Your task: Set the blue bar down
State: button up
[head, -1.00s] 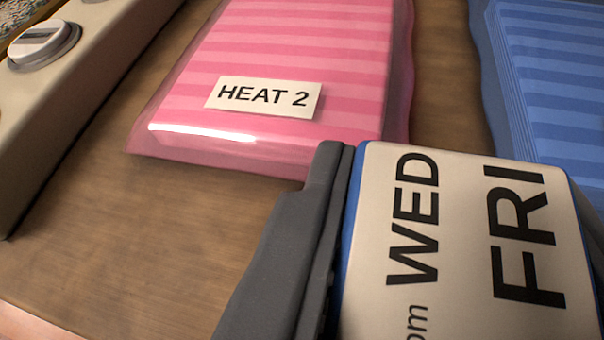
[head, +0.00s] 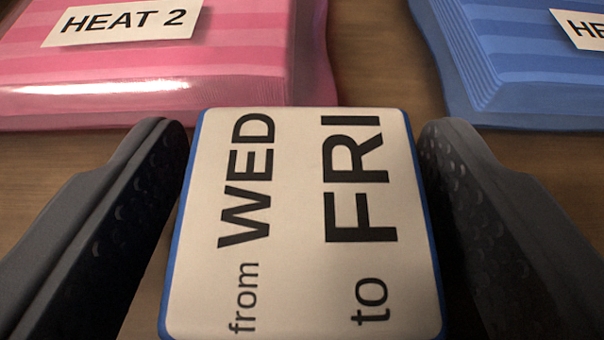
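The blue bar (head: 300,225) lies between the two dark fingers of my gripper (head: 304,135). Its top is a cream label reading "from WED to FRI", and thin blue edges show along its sides.
A pink striped packet (head: 240,70) labelled "HEAT 2" lies beyond the bar at the left. A blue striped packet (head: 520,75) with a partly cut-off label lies beyond it at the right. A strip of bare wood runs between the packets.

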jog(key=shift+s+r, duration=0.25)
jog(key=shift+s, duration=0.1)
jog(key=p+v, duration=0.2)
jog(key=v, duration=0.9)
jog(key=shift+p, duration=0.3)
jog(key=shift+s, duration=0.15)
